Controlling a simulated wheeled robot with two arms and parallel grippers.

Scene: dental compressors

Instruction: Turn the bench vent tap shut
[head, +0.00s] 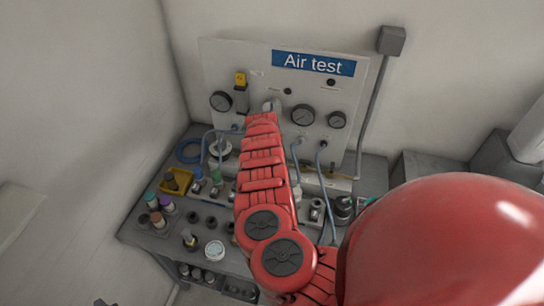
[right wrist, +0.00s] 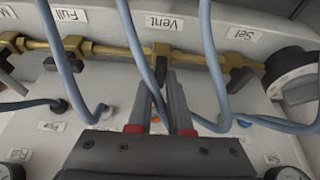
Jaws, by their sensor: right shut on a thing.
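The bench vent tap (right wrist: 162,48) is a brass valve on a brass pipe, beside the "Vent" label (right wrist: 165,22) in the right wrist view. My right gripper (right wrist: 164,78) reaches up to it, its two grey fingers close together and shut on the tap's handle. In the head view my red right arm reaches to the "Air test" panel and covers the tap and gripper.
Blue hoses (right wrist: 210,60) hang close on both sides of the fingers. Fittings and a yellow bin (head: 176,182) crowd the grey bench (head: 150,240).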

